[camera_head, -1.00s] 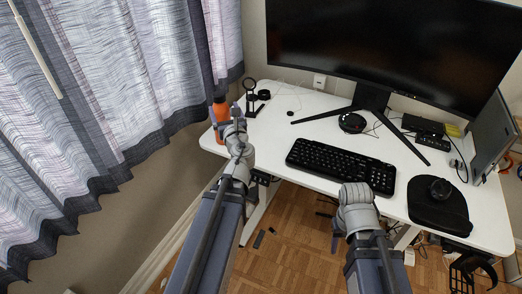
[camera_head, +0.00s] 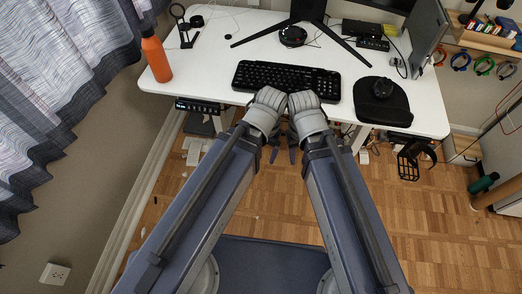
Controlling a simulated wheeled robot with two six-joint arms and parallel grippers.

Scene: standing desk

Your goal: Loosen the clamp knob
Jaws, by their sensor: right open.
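No clamp knob can be made out clearly. A black holder (camera_head: 408,160) hangs below the desk's right front edge and may be the clamped part; its knob is too small or hidden to tell. My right gripper (camera_head: 298,150) points down in front of the desk's front edge, below the keyboard, open and apart from the holder. My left gripper (camera_head: 272,153) is close beside it on the left, mostly hidden by its wrist, so its jaws cannot be judged.
The white desk (camera_head: 215,70) carries a black keyboard (camera_head: 285,78), an orange bottle (camera_head: 155,55), and a mouse (camera_head: 382,88) on a black pad. A monitor stand (camera_head: 300,20) is behind. The wooden floor (camera_head: 440,220) at right is mostly clear.

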